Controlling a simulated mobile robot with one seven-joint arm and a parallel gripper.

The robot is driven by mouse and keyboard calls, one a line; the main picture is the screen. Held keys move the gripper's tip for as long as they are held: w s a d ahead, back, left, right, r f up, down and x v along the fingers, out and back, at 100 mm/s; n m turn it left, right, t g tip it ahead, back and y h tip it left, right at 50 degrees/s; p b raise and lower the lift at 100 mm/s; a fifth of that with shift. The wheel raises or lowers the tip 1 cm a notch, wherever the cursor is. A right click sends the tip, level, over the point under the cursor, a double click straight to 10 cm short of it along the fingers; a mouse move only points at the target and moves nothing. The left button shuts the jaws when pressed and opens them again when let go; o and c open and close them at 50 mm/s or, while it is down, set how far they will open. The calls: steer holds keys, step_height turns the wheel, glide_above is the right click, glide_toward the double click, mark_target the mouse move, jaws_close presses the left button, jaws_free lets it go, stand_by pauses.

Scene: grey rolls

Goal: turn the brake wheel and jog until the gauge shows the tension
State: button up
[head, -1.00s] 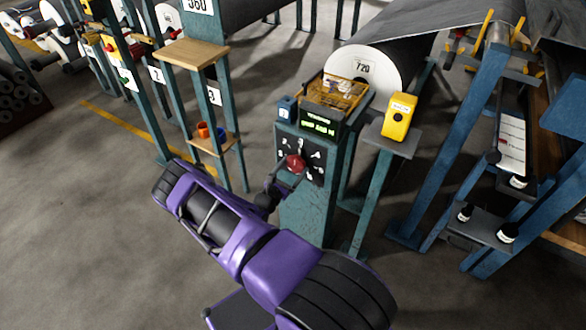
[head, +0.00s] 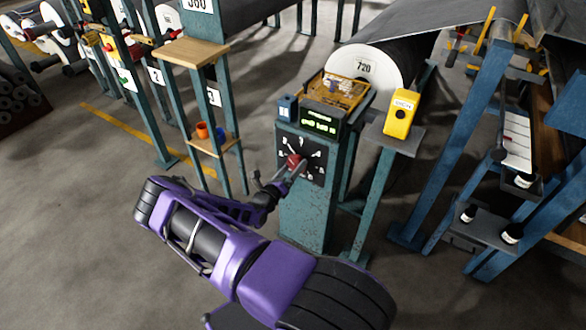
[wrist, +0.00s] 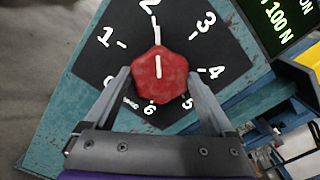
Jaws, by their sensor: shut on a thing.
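The brake wheel is a red knob (head: 293,161) on a black dial plate (head: 316,150) on the front of a teal post. In the wrist view the red knob (wrist: 160,76) has a white line pointing up toward the 2. My gripper (wrist: 159,78) has one finger on each side of the knob and is shut on it; it also shows in the head view (head: 296,169). The gauge is a green-lit display (head: 320,121) above the dial. In the wrist view its display (wrist: 280,20) is cut off, showing "100 N" at the end.
A grey roll (head: 366,67) marked 720 is behind.

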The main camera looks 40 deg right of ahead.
steer(key=shift+n, duration=1.1)
steer(key=o, duration=1.1)
steer(key=shift+a, duration=0.1)
steer(key=p+v, duration=0.1)
steer(key=v, duration=1.6)
steer(key=shift+a, duration=0.2)
